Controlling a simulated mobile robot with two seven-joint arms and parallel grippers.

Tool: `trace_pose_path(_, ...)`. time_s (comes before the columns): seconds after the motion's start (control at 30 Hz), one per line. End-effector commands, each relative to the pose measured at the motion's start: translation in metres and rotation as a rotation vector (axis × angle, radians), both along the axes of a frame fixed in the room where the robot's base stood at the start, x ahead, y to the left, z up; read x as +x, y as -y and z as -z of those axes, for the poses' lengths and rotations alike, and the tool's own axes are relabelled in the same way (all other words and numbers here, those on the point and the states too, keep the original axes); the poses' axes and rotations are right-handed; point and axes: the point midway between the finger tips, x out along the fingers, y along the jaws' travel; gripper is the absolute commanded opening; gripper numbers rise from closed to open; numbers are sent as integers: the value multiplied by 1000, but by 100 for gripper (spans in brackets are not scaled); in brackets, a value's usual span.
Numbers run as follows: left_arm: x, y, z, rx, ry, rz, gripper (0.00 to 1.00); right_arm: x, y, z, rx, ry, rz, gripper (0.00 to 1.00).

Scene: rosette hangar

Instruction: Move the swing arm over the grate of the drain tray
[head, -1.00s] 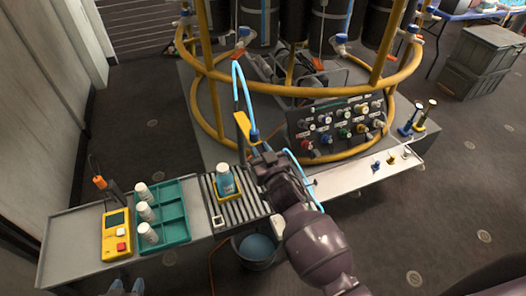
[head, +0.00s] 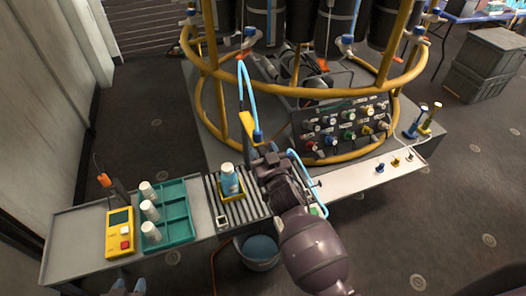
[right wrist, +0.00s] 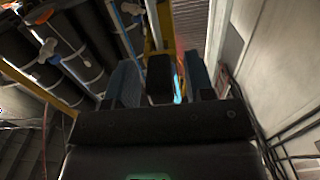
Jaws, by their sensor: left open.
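My right gripper (head: 262,160) is at the grate's back right, close to the swing arm's lower end. In the right wrist view a dark block (right wrist: 160,80) lies between its fingers; whether they press on it is unclear. The two tips of my left gripper (head: 129,287) show apart at the bottom edge, away from the tray.
A teal rack (head: 178,232) with white bottles and a yellow meter (head: 119,240) stand left of the grate. A bucket (head: 258,252) is below the bench. A yellow tubular frame (head: 240,85) and knob panel (head: 345,125) stand behind; a white shelf (head: 350,183) extends right.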

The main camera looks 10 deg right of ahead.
Motion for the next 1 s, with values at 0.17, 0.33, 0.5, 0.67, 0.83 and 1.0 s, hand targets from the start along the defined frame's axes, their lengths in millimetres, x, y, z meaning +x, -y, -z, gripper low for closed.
trace_pose_path(0.17, 0, 0, 0, 0, 0, 0, 43, 0, 0, 0, 0, 0, 0, 49)
trace_pose_path(0.33, 0, 0, -1, 0, 1, 0, 43, -9, 2, 0, 0, 0, 0, 49)
trace_pose_path(0.5, 0, 0, -3, 0, 2, 0, 43, -32, 6, 0, 1, -1, 1, 49)
trace_pose_path(0.67, 0, 0, -4, 0, 2, -1, 43, -58, 11, 0, 0, -2, 0, 49)
trace_pose_path(0.83, 0, 0, -5, 0, 1, -1, 43, -83, 15, 0, 1, -2, 0, 49)
trace_pose_path(1.0, -1, 0, -4, 0, 1, -1, 43, -99, 19, 0, 0, -1, 1, 49)
